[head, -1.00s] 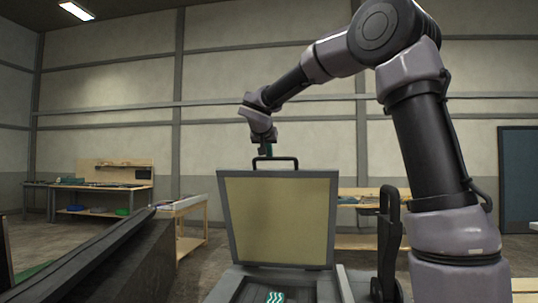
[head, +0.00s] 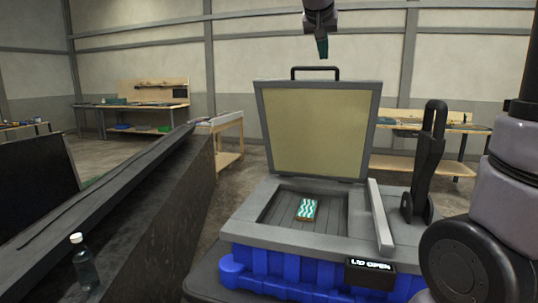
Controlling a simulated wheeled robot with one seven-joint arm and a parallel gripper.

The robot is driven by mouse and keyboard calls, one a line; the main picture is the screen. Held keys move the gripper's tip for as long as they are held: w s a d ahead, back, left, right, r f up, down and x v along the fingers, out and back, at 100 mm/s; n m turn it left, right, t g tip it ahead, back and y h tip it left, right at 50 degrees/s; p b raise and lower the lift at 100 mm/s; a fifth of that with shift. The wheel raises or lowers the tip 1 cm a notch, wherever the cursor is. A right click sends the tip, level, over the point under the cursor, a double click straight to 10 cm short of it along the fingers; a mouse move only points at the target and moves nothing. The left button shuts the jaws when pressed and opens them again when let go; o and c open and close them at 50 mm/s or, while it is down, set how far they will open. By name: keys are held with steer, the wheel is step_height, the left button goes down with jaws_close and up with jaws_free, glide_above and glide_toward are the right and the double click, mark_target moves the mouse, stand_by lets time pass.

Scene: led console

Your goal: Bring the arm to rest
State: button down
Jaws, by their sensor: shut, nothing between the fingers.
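My gripper (head: 322,47) shows at the top of the head view, pointing down above the handle of the raised lid. Its fingers are shut and empty, and a gap separates them from the handle. The lid (head: 318,130) of the console stands upright and open at the back of the grey console top (head: 265,236). A small display (head: 370,274) on the console's front reads "LID OPEN".
A green and white wavy-patterned block (head: 306,209) lies in the console's recess. A black lever (head: 428,160) stands upright at the right. A dark sloped ledge with a bottle (head: 84,264) is at the left. Workbenches (head: 130,105) stand far back.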

steer(key=s+d+f+g+y, duration=0.1)
steer(key=s+d+f, duration=0.3)
steer(key=s+f, duration=0.4)
steer(key=s+d+f+g+y, duration=0.1)
steer(key=s+d+f+y, duration=0.3)
steer(key=s, duration=1.2)
step_height(320, 180, down, 4)
steer(key=shift+d+r+m+g+y, duration=0.15)
steer(key=shift+m+g+y, duration=0.15)
steer(key=shift+g, duration=0.1)
